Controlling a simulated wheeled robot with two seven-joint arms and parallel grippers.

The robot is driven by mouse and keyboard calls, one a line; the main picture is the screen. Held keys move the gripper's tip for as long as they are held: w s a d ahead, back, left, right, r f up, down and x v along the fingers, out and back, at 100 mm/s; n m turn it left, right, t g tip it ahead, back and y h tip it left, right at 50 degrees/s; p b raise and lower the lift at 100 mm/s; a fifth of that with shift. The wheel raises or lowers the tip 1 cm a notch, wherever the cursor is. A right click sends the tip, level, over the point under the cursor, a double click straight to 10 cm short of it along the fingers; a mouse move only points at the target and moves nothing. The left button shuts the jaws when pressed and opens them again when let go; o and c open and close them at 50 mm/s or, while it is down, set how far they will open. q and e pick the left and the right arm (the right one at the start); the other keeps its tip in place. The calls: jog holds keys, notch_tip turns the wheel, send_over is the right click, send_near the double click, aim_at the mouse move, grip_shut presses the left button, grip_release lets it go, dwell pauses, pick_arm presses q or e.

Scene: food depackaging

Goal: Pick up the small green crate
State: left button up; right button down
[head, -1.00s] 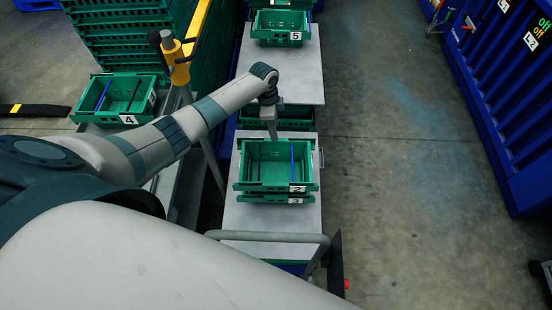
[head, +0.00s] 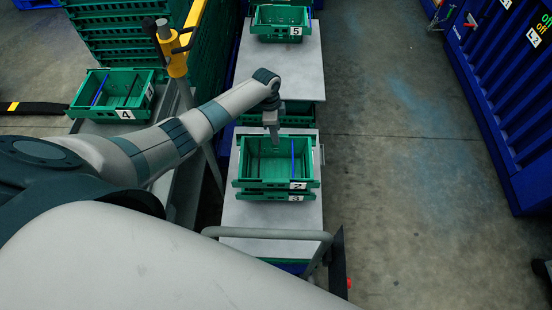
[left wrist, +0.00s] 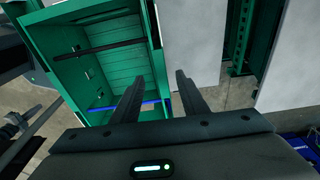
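A small green crate numbered 2 (head: 262,184) stands open and upright, stacked on another green crate numbered 3 (head: 268,197) on a pale grey platform. In the left wrist view a green crate (left wrist: 98,62) fills the left side. My left gripper (left wrist: 160,76) is open there, its two dark fingers apart, with the crate's rim in line with the gap. I cannot tell whether they touch it. My right gripper is out of view.
Crate 4 (head: 125,114) stands at the left by a yellow-topped post (head: 174,52). Crate 5 (head: 294,30) stands on the far platform (head: 300,74). A grey rail (head: 268,234) crosses the near side. The floor (head: 400,160) to the right is clear up to a blue container.

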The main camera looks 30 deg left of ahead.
pick_arm(q)
jog(key=shift+w+d+f+b, duration=0.1)
jog(key=shift+f+b, duration=0.6)
jog(key=shift+f, duration=0.25)
jog(key=shift+w+d+f+b, duration=0.1)
jog(key=shift+f+b, duration=0.6)
jog(key=shift+f, duration=0.25)
jog(key=shift+s, duration=0.1)
jog(key=shift+r, duration=0.1)
grip_shut()
